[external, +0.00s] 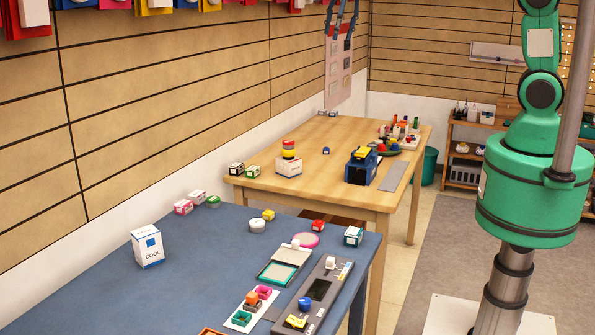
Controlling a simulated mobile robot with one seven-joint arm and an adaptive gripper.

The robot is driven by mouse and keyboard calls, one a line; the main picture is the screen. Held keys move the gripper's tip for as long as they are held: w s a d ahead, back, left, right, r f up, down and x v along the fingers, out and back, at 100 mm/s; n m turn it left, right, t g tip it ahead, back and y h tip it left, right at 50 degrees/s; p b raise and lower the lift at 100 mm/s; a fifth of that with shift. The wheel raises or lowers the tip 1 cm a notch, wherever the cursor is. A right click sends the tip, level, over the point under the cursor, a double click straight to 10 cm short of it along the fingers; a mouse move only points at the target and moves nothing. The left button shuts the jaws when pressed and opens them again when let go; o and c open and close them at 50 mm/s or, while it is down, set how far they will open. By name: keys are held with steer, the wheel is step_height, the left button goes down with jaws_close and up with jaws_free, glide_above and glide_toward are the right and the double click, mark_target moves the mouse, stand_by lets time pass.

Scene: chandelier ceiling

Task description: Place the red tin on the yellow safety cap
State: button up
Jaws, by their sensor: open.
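I cannot tell for sure which item is the red tin. A small stack on a white box (288,168) on the wooden table has a red round piece (288,143) on top and a yellow one (288,151) under it. A small red item (318,225) sits on the blue table. Small yellow items show on the blue table (268,214), on a blue device (362,153) and on a grey device (296,321); which is the safety cap is unclear.
A blue table (195,285) stands in front of a wooden table (345,135). A white carton (147,246) stands at the left. A grey device (330,280) and a green-framed tray (283,264) lie nearby. The blue table's left middle is clear.

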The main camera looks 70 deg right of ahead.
steer(key=s+a+r+m+t, duration=0.1)
steer(key=s+a+r, duration=0.15)
steer(key=s, duration=0.75)
steer(key=s+a+r+t, duration=0.1)
steer(key=s+a+r, duration=0.15)
steer(key=s, duration=0.75)
steer(key=s+a+f+m+t, duration=0.1)
steer(key=s+a+f, duration=0.1)
steer(key=s, duration=1.4)
steer(key=shift+s+f, duration=0.4)
steer(key=shift+f, duration=0.3)
step_height(320, 180, down, 12)
steer(key=b, duration=1.2)
